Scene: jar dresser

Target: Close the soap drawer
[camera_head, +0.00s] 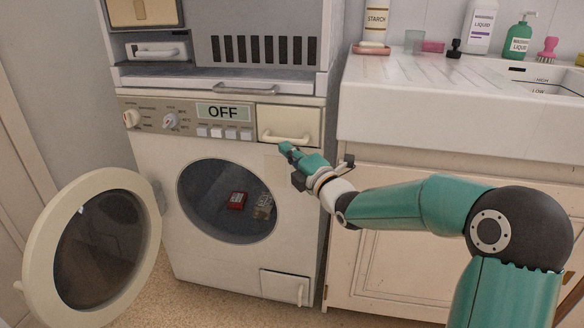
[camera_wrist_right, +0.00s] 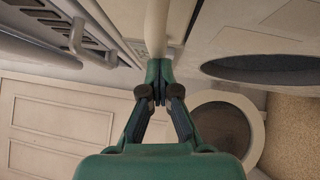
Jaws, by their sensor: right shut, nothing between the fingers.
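The soap drawer (camera_head: 270,119) is the cream front with a bar handle (camera_head: 286,139) at the top right of the washing machine, right of the OFF display. Its front seems to stand slightly proud of the panel, though how far it is open is hard to tell. My right gripper (camera_head: 284,149) is shut and empty just below the drawer's handle. In the right wrist view my shut fingertips (camera_wrist_right: 158,65) meet at the end of a cream bar (camera_wrist_right: 157,28), which looks like the handle. I cannot tell whether they touch. My left gripper is not in view.
The machine's round door (camera_head: 38,265) stands wide open at left. A sink counter (camera_head: 440,110) with bottles stands at right. A grey unit (camera_head: 265,20) sits above the machine.

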